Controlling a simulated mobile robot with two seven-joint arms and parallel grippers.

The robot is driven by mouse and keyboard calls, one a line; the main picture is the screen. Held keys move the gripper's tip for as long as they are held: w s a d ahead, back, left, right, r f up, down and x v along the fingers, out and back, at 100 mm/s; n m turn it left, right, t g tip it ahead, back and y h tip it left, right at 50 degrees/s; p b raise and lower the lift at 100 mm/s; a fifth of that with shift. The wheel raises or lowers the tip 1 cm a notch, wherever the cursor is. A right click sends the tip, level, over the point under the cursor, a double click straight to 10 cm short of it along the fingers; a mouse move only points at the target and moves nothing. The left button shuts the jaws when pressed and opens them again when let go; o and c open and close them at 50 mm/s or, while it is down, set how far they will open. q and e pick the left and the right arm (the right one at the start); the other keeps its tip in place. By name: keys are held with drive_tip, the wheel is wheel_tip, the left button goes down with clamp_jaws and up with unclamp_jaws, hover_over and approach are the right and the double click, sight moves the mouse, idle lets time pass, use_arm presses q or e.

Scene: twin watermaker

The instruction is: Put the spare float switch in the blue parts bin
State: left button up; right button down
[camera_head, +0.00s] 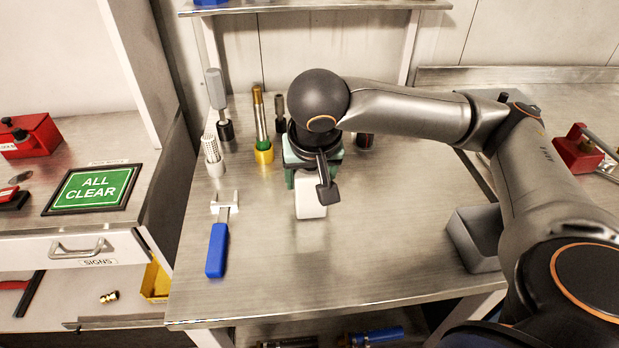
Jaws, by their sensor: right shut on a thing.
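My right gripper (318,160) is over the middle back of the steel bench (380,240), seen from above and mostly hidden by its own wrist. It is shut on a partly hidden thing; I cannot tell for sure what it is. A green part (292,172), a white block (310,200) and a dark paddle-shaped piece (328,192) show at and below the gripper. Which of them is held, and whether it touches the bench, is unclear. I cannot pick out the float switch with certainty. Blue edges (292,2) show on the top shelf, cut off by the picture. My left gripper is out of view.
A grey-topped rod (215,95), a pale perforated cylinder (212,156) and a yellow-based tool (263,150) stand at the back left. A blue-handled tool (217,250) lies in front of them. A grey bin (473,240) stands at right. The bench's front middle is clear.

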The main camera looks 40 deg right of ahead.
unclamp_jaws()
idle(0.3)
